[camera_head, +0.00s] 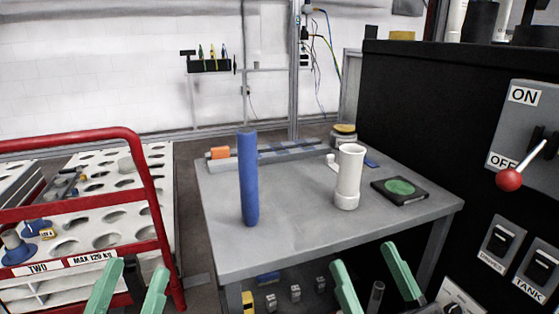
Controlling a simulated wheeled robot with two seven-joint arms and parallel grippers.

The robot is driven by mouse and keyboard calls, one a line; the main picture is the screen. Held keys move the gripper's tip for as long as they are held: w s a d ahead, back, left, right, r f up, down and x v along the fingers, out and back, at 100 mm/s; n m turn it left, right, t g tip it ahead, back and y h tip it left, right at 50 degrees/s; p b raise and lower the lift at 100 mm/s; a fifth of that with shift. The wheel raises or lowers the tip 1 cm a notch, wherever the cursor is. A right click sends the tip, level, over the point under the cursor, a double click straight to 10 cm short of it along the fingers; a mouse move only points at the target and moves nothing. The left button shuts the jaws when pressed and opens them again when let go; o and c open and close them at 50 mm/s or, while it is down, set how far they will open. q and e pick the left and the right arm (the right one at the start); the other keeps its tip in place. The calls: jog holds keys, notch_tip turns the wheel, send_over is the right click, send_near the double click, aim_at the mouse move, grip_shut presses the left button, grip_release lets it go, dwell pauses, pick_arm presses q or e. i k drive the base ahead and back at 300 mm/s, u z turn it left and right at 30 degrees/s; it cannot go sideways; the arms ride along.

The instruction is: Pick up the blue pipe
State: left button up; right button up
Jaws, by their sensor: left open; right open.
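The blue pipe (249,180) stands upright near the left side of the grey table (290,240). My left gripper (137,270) is at the bottom left, in front of the red-railed cart, with its two green fingers apart and nothing between them. My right gripper (370,267) is at the bottom, in front of the table's near edge, with its green fingers apart and empty. Both grippers are apart from the pipe, which is fully in view.
A white pipe fitting (348,177) stands right of the blue pipe. A black pad with a green disc (400,190) lies further right. A red-railed cart (90,205) stands left. A black cabinet with a red-knobbed lever (509,180) rises at right. The table's front middle is clear.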

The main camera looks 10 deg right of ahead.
aim_at(246, 138)
jog(key=z, duration=2.9)
jog(key=k, duration=0.8)
jog(key=u, duration=1.7)
jog(key=i, duration=0.5)
jog(key=z, duration=0.05)
